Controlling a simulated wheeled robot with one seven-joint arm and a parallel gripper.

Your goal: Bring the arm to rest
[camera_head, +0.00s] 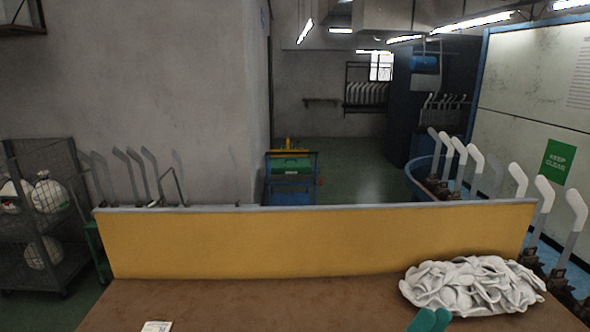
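My arm and my gripper cannot be made out in the head view. The brown table top (270,303) fills the bottom of the view.
A heap of white socks (475,287) lies at the table's right. A small white card (157,326) lies front left. A yellow panel (310,243) closes the table's back. White leg forms (476,166) stand beyond at right. A mesh cart (42,215) stands left. The table's middle is clear.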

